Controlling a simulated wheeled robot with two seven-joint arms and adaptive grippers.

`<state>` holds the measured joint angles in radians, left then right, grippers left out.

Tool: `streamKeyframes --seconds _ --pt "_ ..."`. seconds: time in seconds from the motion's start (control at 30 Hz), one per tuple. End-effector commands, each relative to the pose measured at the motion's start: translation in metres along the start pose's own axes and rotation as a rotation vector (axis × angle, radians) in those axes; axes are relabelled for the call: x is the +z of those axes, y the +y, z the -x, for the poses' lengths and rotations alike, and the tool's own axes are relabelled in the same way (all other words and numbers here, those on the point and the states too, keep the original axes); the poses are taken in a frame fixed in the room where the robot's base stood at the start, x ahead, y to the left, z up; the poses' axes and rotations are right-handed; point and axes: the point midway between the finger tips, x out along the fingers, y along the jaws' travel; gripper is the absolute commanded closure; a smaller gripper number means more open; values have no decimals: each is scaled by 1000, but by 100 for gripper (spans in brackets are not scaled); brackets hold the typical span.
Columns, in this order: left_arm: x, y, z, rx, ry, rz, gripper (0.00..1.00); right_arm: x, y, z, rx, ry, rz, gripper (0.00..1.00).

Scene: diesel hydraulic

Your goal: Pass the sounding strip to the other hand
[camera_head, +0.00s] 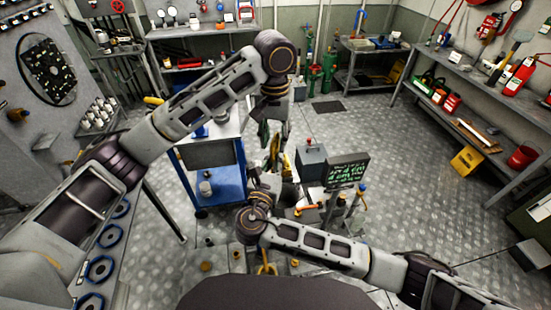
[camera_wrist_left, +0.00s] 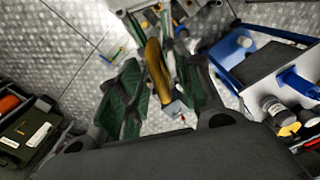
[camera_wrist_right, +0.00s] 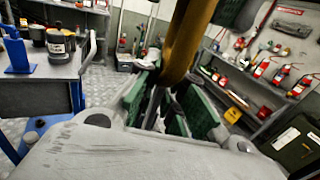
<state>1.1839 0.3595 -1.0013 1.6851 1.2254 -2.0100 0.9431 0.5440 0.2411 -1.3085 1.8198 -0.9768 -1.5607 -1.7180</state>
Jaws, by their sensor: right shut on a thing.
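The sounding strip, a long brass-yellow piece, stands out between my two hands in the left wrist view (camera_wrist_left: 154,68) and runs up close to the camera in the right wrist view (camera_wrist_right: 187,40). Only a small yellow part of it shows in the head view (camera_head: 286,166). My right gripper (camera_wrist_right: 165,108) is shut on its darker lower part, with green pads on both sides. My left gripper (camera_wrist_left: 163,98) is above, pointing down, its green-padded fingers spread on either side of the strip. Whether a left pad touches it cannot be told.
A blue cart (camera_head: 215,185) stands just left of the hands. A grey box (camera_head: 312,160) and a small green-lettered screen (camera_head: 348,171) stand close to their right.

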Motion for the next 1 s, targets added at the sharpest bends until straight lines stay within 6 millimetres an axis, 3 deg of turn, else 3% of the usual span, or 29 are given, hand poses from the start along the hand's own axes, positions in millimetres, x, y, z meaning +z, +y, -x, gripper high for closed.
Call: streamKeyframes --seconds 1.0 --pt "-1 -1 81 -1 1 1 65 0 0 0 0 -1 0 100"
